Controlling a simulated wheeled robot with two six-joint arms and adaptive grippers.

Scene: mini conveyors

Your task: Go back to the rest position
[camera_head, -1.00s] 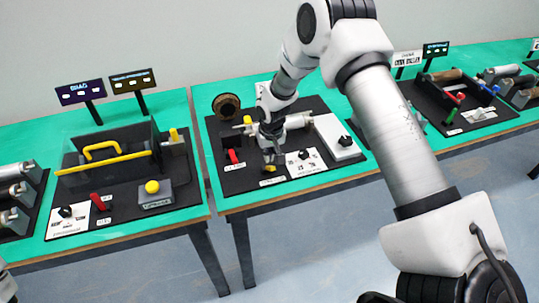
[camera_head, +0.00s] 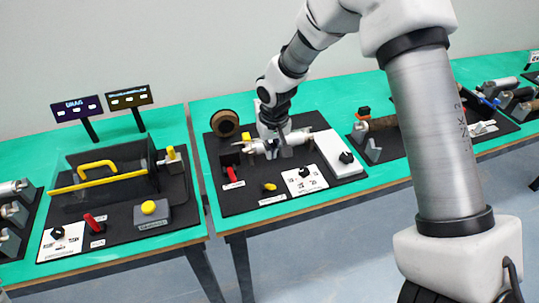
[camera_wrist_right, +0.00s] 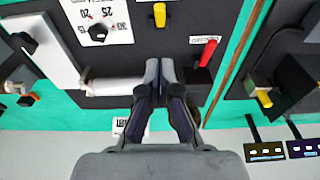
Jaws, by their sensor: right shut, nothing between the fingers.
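My right gripper (camera_head: 280,146) is over the black panel (camera_head: 240,200) of the middle station, in front of a light cylinder (camera_head: 300,140) lying across it. In the right wrist view the two fingers of my right gripper (camera_wrist_right: 160,66) are together with nothing between them. They point at the dark panel beside the white cylinder (camera_wrist_right: 112,87). My left gripper is not in view.
The panel carries a red lever (camera_head: 232,174), a yellow knob (camera_head: 270,187), a dial plate (camera_head: 305,180) and a white box (camera_head: 336,155). A clear-walled station with a yellow handle (camera_head: 98,166) stands on the left table. A brown round part (camera_head: 224,123) is behind.

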